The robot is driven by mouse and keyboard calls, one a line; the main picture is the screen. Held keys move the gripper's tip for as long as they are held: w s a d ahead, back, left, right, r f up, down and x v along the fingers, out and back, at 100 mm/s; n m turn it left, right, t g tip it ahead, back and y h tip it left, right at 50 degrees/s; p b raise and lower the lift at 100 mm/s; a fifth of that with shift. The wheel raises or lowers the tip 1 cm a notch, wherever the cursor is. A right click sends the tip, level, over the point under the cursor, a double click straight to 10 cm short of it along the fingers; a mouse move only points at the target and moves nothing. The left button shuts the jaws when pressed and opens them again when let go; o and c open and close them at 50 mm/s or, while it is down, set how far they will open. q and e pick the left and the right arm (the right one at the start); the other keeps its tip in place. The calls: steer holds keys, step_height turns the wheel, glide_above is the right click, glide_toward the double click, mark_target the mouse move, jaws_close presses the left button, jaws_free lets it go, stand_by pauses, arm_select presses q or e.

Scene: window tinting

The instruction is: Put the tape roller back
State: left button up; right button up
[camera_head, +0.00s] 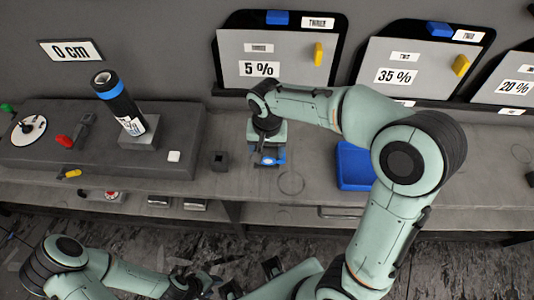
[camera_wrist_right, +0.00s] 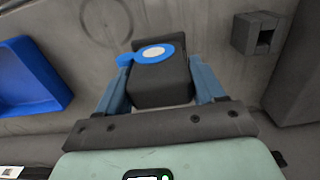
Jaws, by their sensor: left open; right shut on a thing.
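The tape roller, with a blue top around a white oval disc, is in the right wrist view (camera_wrist_right: 152,54) and the head view (camera_head: 270,159). It is at a dark grey block-shaped part (camera_wrist_right: 160,84); I cannot tell whether that part is its body or a holder. My right gripper (camera_wrist_right: 160,80) has its two blue fingers on either side of the dark part, shut on it, over the bench. It also shows in the head view (camera_head: 267,154). My left gripper (camera_head: 252,280) is open and low at the bottom of the head view, away from the bench.
A blue tray (camera_head: 356,166) stands right of the right gripper. A small dark square holder (camera_head: 219,161) is on its left. A drawn circle (camera_head: 291,183) marks bare bench. Tint panels (camera_head: 275,65) stand behind.

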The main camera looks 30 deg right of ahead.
mark_target(267, 155)
arm_select(q)
steer(key=shift+s+f, duration=0.1)
steer(key=shift+f, duration=0.15)
arm_select(e)
steer(key=shift+f, duration=1.5)
steer(key=shift+f, duration=0.15)
arm_select(q)
steer(key=shift+s+f, duration=0.1)
arm_select(e)
steer(key=o, duration=1.2)
steer(key=shift+r, duration=0.35)
step_height(267, 155, up, 12)
steer(key=shift+f+p, duration=0.15)
steer(key=shift+p, duration=0.55)
arm_select(q)
steer(key=shift+w+r, duration=0.35)
steer(key=shift+r, duration=0.2)
steer(key=shift+w+r, duration=0.35)
steer(key=shift+r, duration=0.2)
